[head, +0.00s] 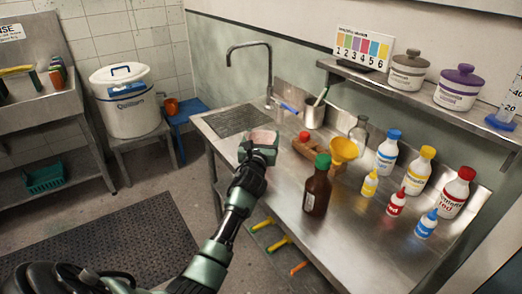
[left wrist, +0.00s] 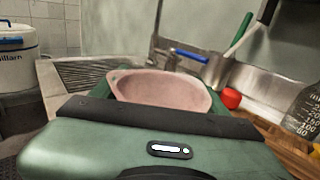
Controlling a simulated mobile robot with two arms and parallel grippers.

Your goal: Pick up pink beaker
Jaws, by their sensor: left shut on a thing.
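The pink beaker (head: 264,136) is held in my left gripper (head: 259,147), in front of the steel counter's left part in the head view. In the left wrist view the pink beaker (left wrist: 160,89) shows its open rim and pale inside, between the green parts of the gripper. Its lower part is hidden by the gripper. My left gripper is shut on it. I cannot tell from these views how far it is above the counter. My right gripper is not in view.
The steel counter (head: 345,240) holds a brown bottle (head: 317,190) with a green cap, a yellow funnel (head: 343,149) and several small bottles to the right. A steel pot (head: 314,115) with tools stands behind. A white bucket (head: 128,100) stands on a stool at left.

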